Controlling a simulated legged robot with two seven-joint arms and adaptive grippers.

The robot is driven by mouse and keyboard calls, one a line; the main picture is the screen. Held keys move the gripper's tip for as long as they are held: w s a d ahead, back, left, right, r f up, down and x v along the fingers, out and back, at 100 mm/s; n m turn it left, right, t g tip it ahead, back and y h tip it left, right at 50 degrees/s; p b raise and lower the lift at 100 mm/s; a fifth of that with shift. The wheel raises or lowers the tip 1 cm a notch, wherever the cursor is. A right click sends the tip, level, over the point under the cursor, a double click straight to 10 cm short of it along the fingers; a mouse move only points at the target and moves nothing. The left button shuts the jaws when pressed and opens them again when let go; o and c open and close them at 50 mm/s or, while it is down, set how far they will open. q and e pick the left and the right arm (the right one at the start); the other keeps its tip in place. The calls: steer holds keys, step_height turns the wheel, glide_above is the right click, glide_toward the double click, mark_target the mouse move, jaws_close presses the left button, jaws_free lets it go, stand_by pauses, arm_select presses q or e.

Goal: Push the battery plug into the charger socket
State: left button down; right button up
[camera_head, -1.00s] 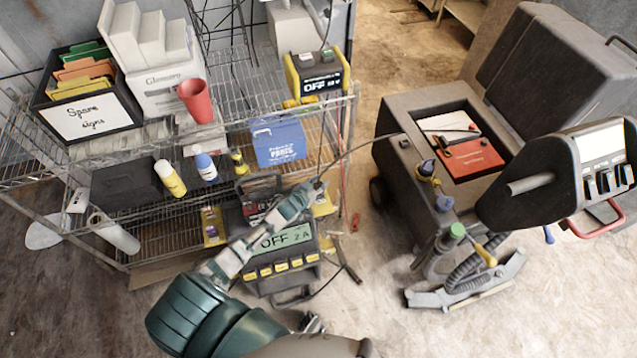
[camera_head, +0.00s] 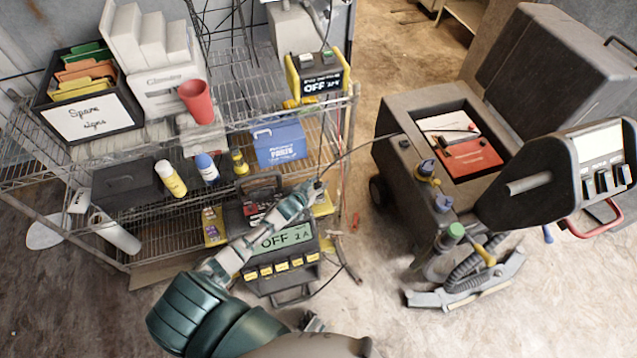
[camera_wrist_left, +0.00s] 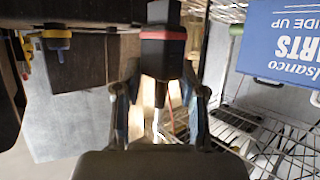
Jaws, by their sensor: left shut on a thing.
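My left gripper (camera_head: 312,192) is in front of the wire shelf's right end, above the large charger (camera_head: 280,268). It is shut on the battery plug, which shows in the left wrist view as a dark block with a red band (camera_wrist_left: 163,35) between the fingers. A thin dark cable (camera_head: 365,143) runs from the plug to the battery bay of the machine (camera_head: 420,105). The charger has a green display reading OFF and a row of yellow buttons. I cannot make out the socket. A small metal part at the bottom edge may be my right gripper (camera_head: 312,322).
The wire shelf (camera_head: 235,118) holds a blue parts box (camera_head: 279,142), bottles, a sign box (camera_head: 88,112) and a yellow-black unit (camera_head: 319,75). A red-handled console (camera_head: 560,175) stands right. Floor between shelf and machine is mostly open.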

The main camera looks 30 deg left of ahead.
arm_select(q)
steer(key=shift+f+b, duration=0.75)
steer(key=shift+f, duration=0.3)
steer(key=shift+r, duration=0.2)
steer(key=shift+r+p, duration=0.7)
steer(key=shift+p, duration=0.2)
steer(key=shift+h+p, duration=0.3)
stand_by(1.1)
steer(key=shift+f+b, duration=0.65)
steer(key=shift+f, duration=0.2)
steer(key=c, duration=0.6)
jaws_free()
